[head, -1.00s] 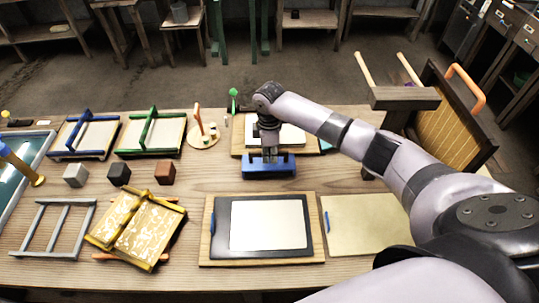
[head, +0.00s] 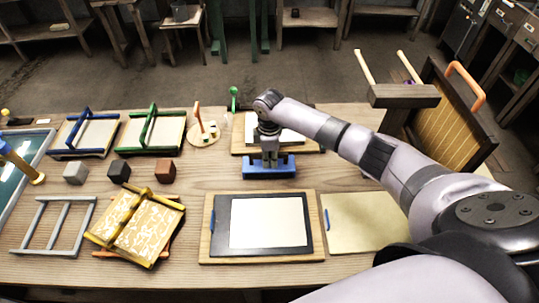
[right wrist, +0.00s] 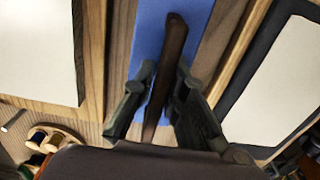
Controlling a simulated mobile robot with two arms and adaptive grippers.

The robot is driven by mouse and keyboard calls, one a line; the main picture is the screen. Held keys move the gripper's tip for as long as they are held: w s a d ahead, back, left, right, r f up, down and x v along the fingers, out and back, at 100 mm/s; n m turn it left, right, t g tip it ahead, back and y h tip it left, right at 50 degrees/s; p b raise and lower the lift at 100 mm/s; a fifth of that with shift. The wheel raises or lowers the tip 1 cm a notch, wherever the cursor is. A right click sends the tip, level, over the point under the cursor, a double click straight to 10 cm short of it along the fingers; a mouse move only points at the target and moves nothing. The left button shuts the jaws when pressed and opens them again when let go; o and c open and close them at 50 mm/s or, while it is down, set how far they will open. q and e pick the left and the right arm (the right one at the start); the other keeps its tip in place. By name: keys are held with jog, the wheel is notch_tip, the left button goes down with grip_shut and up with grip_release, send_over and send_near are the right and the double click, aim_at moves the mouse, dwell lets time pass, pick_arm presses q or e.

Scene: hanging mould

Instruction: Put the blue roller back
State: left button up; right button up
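The blue roller (head: 268,168) stands at the back centre of the table, in front of a board with a pale sheet. My right gripper (head: 269,150) points straight down over its middle. In the right wrist view, a dark brown handle (right wrist: 174,40) runs along the roller's blue body (right wrist: 150,18). The fingers of my right gripper (right wrist: 165,72) straddle this handle. Whether they press on it cannot be told. The roller's underside is hidden. My left gripper is not in view.
A dark-framed sheet on a wooden board (head: 206,252) lies in front, beside a pale felt (head: 370,225). A yellow mould (head: 138,222), a grey frame (head: 52,202) and small cubes (head: 118,172) lie left. A tilted ribbed mould (head: 455,125) stands right.

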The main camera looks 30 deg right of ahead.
jog(key=o, duration=0.3)
jog(key=shift+w, duration=0.15)
jog(key=shift+w+r, duration=0.1)
jog(key=shift+r, duration=0.05)
jog(key=shift+r, duration=0.3)
notch_tip(320, 180, up, 12)
jog(key=b, duration=0.1)
jog(key=shift+r, duration=0.25)
